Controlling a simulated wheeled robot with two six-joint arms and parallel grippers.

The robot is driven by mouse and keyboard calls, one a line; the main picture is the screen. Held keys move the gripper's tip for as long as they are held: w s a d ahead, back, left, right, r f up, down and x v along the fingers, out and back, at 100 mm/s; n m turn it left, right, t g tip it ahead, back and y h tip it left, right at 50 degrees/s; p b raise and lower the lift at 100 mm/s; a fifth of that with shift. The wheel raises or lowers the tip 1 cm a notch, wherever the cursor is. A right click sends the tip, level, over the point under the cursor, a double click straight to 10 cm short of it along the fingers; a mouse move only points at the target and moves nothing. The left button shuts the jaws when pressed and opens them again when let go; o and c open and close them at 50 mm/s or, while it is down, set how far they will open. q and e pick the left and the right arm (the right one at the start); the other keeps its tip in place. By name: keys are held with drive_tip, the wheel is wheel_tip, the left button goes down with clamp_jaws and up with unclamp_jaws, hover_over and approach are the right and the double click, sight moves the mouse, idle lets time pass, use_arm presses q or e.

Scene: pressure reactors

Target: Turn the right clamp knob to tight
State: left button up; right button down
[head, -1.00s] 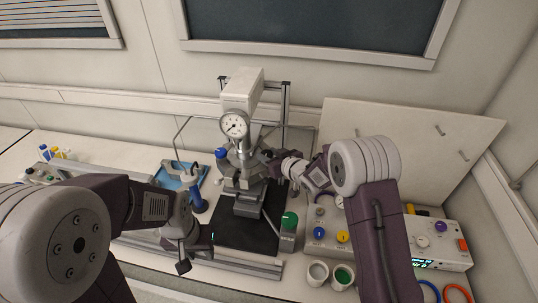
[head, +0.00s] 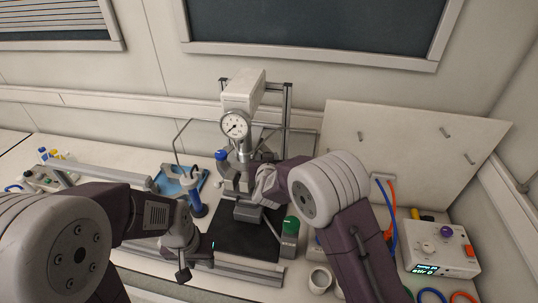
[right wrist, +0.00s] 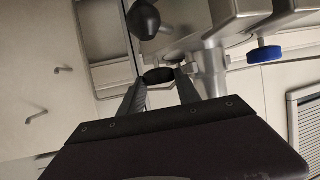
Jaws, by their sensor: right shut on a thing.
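The reactor with its round pressure gauge (head: 235,125) stands upright on a black base mat (head: 237,243) at the middle of the bench. My right gripper is at the right side of the reactor, its fingertips largely hidden by my arm in the head view. In the right wrist view, the right gripper (right wrist: 159,80) is shut on a dark knob (right wrist: 158,75), the right clamp knob. A blue knob (head: 222,154) is on the reactor's left side and shows in the right wrist view (right wrist: 265,54). My left gripper (head: 197,258) appears open and empty, low in front of the mat's left edge.
A control box (head: 440,258) with a lit display is farther right.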

drive_tip(key=h+p, duration=0.1)
drive_tip(key=m+p, duration=0.1)
drive_tip(key=m+h+p, duration=0.1)
drive_tip(key=shift+a+r+h+p, duration=0.25)
drive_tip(key=shift+r+h+p, duration=0.05)
drive_tip(key=shift+r+p, duration=0.1)
use_arm(q)
wheel_tip(320, 180, up, 8)
drive_tip(key=p, duration=0.2)
drive_tip(key=shift+f, duration=0.2)
use_arm(e)
drive_tip(key=shift+w+f+m+g+h, duration=0.1)
drive_tip(key=shift+m+g+h, duration=0.15)
drive_tip(key=shift+m+h, duration=0.35)
drive_tip(key=shift+w+f+m+g+h, duration=0.1)
drive_tip(key=shift+m+g+h, duration=0.15)
drive_tip(key=shift+m+h, duration=0.35)
drive_tip(key=c, duration=1.1)
unclamp_jaws()
use_arm(q)
drive_tip(key=shift+a, duration=0.1)
use_arm(e)
drive_tip(key=shift+o, duration=1.2)
drive_tip(key=shift+a+f, duration=0.1)
drive_tip(key=shift+f, duration=0.05)
use_arm(q)
drive_tip(key=shift+r+p, duration=0.1)
drive_tip(key=shift+p, duration=0.2)
